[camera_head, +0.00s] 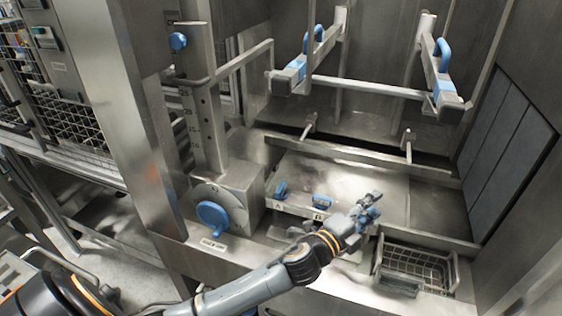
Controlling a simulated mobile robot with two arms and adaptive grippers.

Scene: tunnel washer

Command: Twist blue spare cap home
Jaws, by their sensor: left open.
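Two small blue caps stand on the ledge in the washer: one beside the label A (281,190) and one above the label B (322,202). I cannot tell from their look which blue part is the spare cap. My left gripper (370,207) reaches in from the lower left, to the right of the B cap and apart from it. It is open. Some blue shows at its fingers; I cannot tell whether this is another cap behind them or part of the gripper. My right gripper is out of view.
A blue dial (213,215) sits on a steel block left of the ledge. A wire basket (416,268) stands at the lower right, close to my left gripper. Blue-handled arms (440,75) hang above. The steel plate behind the caps is bare.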

